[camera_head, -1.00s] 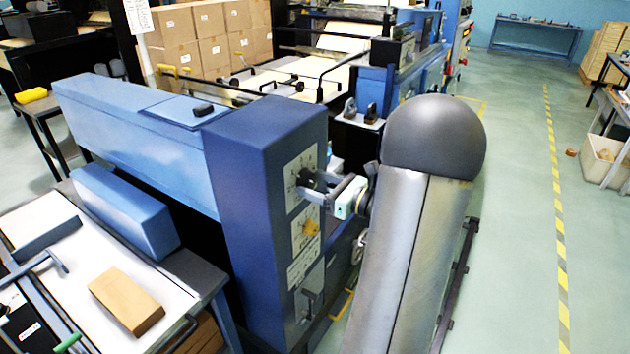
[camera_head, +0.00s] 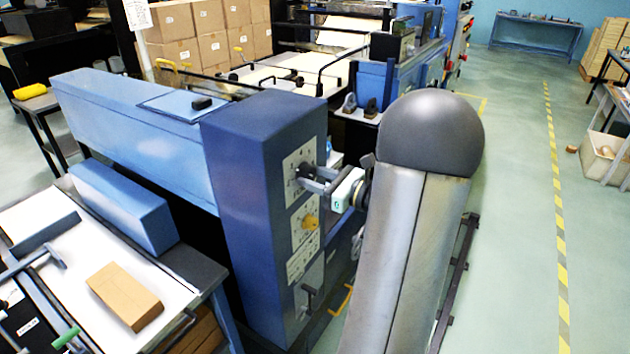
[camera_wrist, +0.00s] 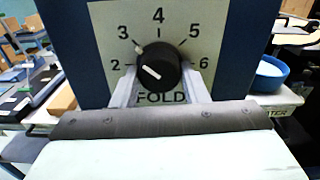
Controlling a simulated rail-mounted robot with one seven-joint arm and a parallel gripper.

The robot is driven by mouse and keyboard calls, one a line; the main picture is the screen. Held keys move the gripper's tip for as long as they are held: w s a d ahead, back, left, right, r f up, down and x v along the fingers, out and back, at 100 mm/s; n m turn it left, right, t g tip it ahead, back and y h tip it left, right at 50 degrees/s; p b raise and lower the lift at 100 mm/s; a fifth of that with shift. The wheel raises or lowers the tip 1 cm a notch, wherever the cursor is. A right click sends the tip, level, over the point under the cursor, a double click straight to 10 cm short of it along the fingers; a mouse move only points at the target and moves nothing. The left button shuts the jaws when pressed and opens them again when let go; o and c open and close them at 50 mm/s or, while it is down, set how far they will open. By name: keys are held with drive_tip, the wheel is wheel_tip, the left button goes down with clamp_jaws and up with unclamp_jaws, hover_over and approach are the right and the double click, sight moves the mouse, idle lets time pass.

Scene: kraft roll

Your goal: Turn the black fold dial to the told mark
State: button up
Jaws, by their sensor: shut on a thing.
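The black fold dial (camera_wrist: 157,66) sits on a pale scale plate (camera_wrist: 105,30) marked 2 to 6, with FOLD printed below. A white line on its face slants from upper left to lower right. A small pale nub at its upper-left edge lies near the 3. My gripper (camera_wrist: 160,82) is shut on the dial, one finger on each side low down. In the head view my gripper (camera_head: 318,184) reaches from the right to the dial (camera_head: 303,171) on the blue column (camera_head: 240,200), partly hiding it.
A yellow knob (camera_head: 310,222) and a black handle (camera_head: 309,298) are below the dial on the same face. A cardboard block (camera_head: 125,290) lies on the left table. In the wrist view a blue bowl (camera_wrist: 270,74) stands right of the column. Open floor lies at right.

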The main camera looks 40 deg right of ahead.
drive_tip(key=n+b, duration=0.2)
drive_tip(key=b, duration=0.1)
drive_tip(key=shift+f, duration=0.3)
drive_tip(key=n+b, duration=0.3)
drive_tip(key=b, duration=0.2)
drive_tip(key=shift+w+b, duration=0.1)
drive_tip(key=shift+b, duration=0.3)
drive_tip(key=n+b, duration=0.2)
drive_tip(key=b, duration=0.1)
drive_tip(key=shift+r+n, duration=0.2)
drive_tip(key=shift+n, duration=0.1)
drive_tip(key=shift+r+n+b, duration=0.1)
drive_tip(key=shift+n+b, duration=0.2)
drive_tip(key=shift+b, duration=0.25)
drive_tip(key=shift+r, duration=0.15)
drive_tip(key=o, duration=1)
drive_tip(key=shift+c, duration=0.2)
